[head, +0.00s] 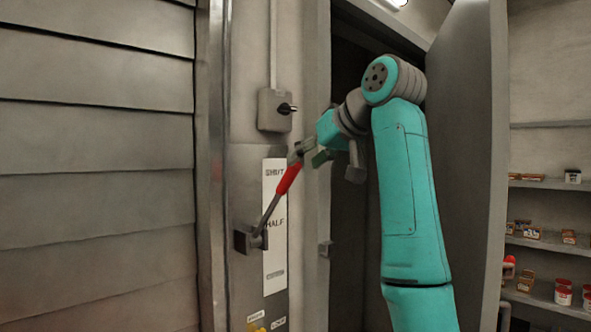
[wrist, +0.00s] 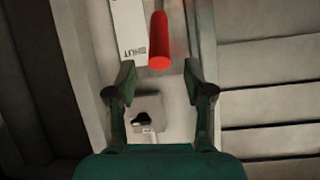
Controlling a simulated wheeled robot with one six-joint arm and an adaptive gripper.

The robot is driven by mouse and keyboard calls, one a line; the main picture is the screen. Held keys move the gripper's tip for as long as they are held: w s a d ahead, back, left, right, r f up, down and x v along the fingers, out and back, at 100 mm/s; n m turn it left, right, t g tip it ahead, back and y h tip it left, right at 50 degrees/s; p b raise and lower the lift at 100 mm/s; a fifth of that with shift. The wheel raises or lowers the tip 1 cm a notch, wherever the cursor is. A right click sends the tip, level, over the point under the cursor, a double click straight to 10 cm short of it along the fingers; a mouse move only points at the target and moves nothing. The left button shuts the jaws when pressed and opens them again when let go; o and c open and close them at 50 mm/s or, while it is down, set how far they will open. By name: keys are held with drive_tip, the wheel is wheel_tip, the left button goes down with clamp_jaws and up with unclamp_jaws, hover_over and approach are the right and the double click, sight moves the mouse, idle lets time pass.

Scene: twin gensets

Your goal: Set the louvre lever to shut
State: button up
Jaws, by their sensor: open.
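The louvre lever (head: 287,181) has a red grip on a grey rod and tilts up and to the right from its dark pivot block (head: 245,239). Its grip end is near the SHUT mark at the top of the white label plate (head: 274,248); HALF is lower down. My gripper (head: 308,154) is open at the upper end of the red grip. In the wrist view the red grip (wrist: 159,42) points in between the open fingers of my gripper (wrist: 160,76), with clear space on both sides. The plate (wrist: 128,30) appears upside down there.
A grey switch box (head: 276,110) with a black knob is on the wall above the plate; it also shows in the wrist view (wrist: 148,106). Slatted louvres (head: 97,165) fill the left. An open door (head: 464,165) and shelves with small boxes (head: 545,236) are at right.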

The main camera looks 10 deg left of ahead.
drive_tip(key=shift+v, duration=2.05)
